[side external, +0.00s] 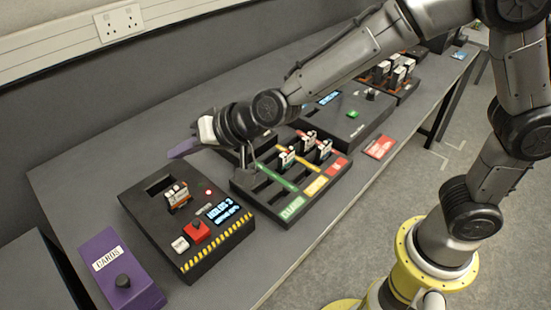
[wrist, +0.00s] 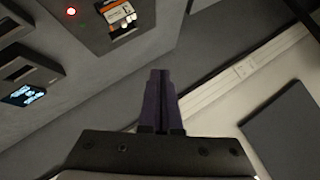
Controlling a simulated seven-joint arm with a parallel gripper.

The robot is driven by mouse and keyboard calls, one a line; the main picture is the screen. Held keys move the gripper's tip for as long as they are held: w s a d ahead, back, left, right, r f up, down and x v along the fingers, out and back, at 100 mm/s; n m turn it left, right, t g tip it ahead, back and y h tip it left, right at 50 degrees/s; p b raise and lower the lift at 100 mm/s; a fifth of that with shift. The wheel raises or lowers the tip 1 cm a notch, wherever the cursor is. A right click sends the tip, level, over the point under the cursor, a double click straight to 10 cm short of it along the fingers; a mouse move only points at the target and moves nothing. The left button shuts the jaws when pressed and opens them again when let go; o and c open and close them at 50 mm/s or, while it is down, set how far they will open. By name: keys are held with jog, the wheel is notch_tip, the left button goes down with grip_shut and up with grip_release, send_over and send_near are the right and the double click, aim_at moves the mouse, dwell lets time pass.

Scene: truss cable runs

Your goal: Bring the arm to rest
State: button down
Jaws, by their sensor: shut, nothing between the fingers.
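My gripper (side external: 173,154) points left in the side external view, raised above the grey bench (side external: 85,185). Its purple fingers are together and empty. In the wrist view the shut fingers (wrist: 160,75) point up the picture, with nothing between them. A black box (side external: 160,240) with a lit display, a red control and an orange-and-white module in its slot stands on the bench below the gripper. Part of this module (wrist: 125,18) shows at the top of the wrist view, close to a red light.
A purple box labelled CARDS (side external: 108,262) stands at the bench's near left. A black tray (side external: 290,205) with green, yellow and red labels holds several white modules. More dark boxes stand farther right, near a red card (side external: 380,147). The wall with a socket (side external: 118,22) runs behind.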

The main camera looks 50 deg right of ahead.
jog(key=s+d+r+h, duration=0.1)
jog(key=s+d+r, duration=0.25)
jog(key=d, duration=0.25)
jog(key=s+d+r+t, duration=0.1)
jog(key=s+d+r, duration=0.1)
jog(key=d+r, duration=0.35)
jog(key=s+d+r+h, duration=0.1)
jog(key=s+d+r, duration=0.2)
jog(key=d, duration=0.3)
jog(key=s+d+f+n+g+h, duration=0.1)
jog(key=s+d+f, duration=0.1)
jog(key=s, duration=0.4)
jog(key=s+d+f+n+g+h, duration=0.1)
jog(key=s+d+f+g, duration=0.1)
jog(key=s, duration=0.5)
jog(key=s+d+f+n+g+h, duration=0.1)
jog(key=s+d+f+g, duration=0.1)
jog(key=s+d+f, duration=0.2)
jog(key=s+d, duration=0.1)
jog(key=s, duration=0.2)
jog(key=shift+f+n, duration=0.25)
jog(key=shift+n, duration=0.05)
jog(key=shift+w, duration=0.1)
